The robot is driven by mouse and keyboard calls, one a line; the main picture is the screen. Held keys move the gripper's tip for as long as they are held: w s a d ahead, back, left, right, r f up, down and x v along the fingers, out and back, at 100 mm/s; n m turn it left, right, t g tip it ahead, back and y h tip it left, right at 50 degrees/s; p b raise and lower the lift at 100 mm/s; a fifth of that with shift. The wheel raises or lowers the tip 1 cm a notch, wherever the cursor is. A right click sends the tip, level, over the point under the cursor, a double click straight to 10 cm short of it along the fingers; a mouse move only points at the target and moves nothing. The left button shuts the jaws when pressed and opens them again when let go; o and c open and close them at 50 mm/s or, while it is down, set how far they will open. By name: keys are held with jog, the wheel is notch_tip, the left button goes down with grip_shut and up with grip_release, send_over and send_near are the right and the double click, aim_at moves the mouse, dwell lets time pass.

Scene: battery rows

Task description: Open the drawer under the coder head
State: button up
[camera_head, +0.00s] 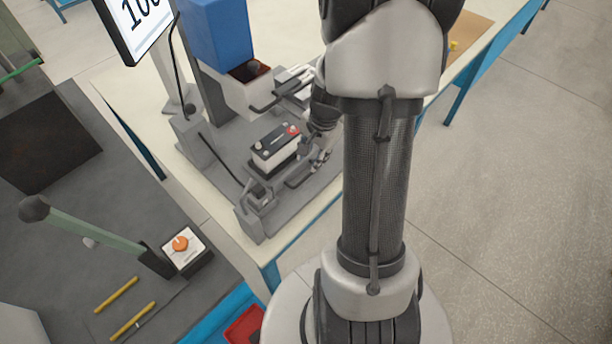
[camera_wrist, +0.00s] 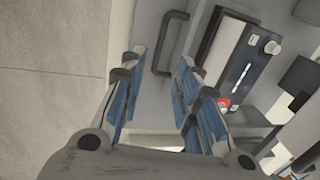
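The blue coder head (camera_head: 215,30) stands on the grey machine. The pale drawer (camera_head: 243,94) under it sticks out, showing a dark reddish inside, and has a dark bar handle (camera_head: 268,106) at its front. My gripper (camera_head: 319,157) is low beside the battery, partly hidden by my arm. In the wrist view my gripper (camera_wrist: 163,66) is open, its blue-padded fingers apart with nothing between them. A dark C-shaped handle (camera_wrist: 160,62) shows near the fingertips; I cannot tell whether it is the drawer's handle.
A black-topped battery (camera_head: 276,146) with a red terminal stands on the machine base below the drawer. It also shows right of the fingers in the wrist view (camera_wrist: 240,65). An orange-button box (camera_head: 182,246) is at lower left. Open floor (camera_head: 530,180) lies to the right.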

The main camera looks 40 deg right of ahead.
aim_at(306, 177)
jog(key=f+b, duration=0.1)
jog(key=f, duration=0.2)
jog(key=w+f+b, duration=0.1)
jog(key=f, duration=0.2)
jog(key=w+f+b, duration=0.1)
jog(key=f, duration=0.3)
jog(key=shift+a+b, duration=0.1)
jog(key=shift+b, duration=0.25)
grip_shut()
